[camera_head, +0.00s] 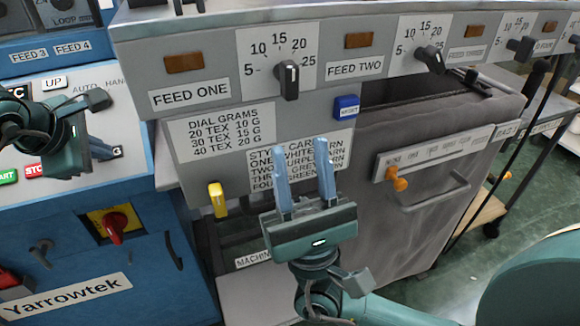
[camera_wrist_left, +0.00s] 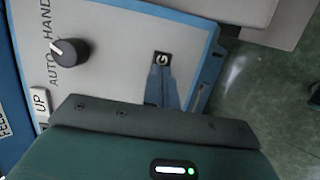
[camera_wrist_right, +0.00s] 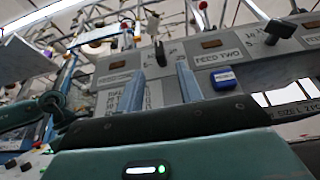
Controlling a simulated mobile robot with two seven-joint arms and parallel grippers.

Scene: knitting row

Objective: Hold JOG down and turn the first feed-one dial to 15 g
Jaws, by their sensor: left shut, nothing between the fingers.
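The first feed-one dial (camera_head: 288,80) is a black knob on a white 5–25 scale, above right of the FEED ONE label. Its bar stands roughly upright; I cannot tell the exact reading. It also shows in the right wrist view (camera_wrist_right: 160,53). My right gripper (camera_head: 297,148) is open and empty, below the dial and apart from it, fingers pointing up. My left gripper (camera_head: 108,148) is shut with nothing between its fingers, at the sloped control panel. In the left wrist view its fingertips (camera_wrist_left: 164,72) are at a black label ending in G. The JOG button is hidden; contact cannot be confirmed.
A blue button (camera_head: 346,106) sits right of the first dial. The second dial (camera_head: 431,60) is farther right. A yellow lever (camera_head: 217,200) is left of my right gripper. A red rotary switch (camera_head: 114,228) is on the blue cabinet. A black AUTO/HAND knob (camera_wrist_left: 70,50) is near my left gripper.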

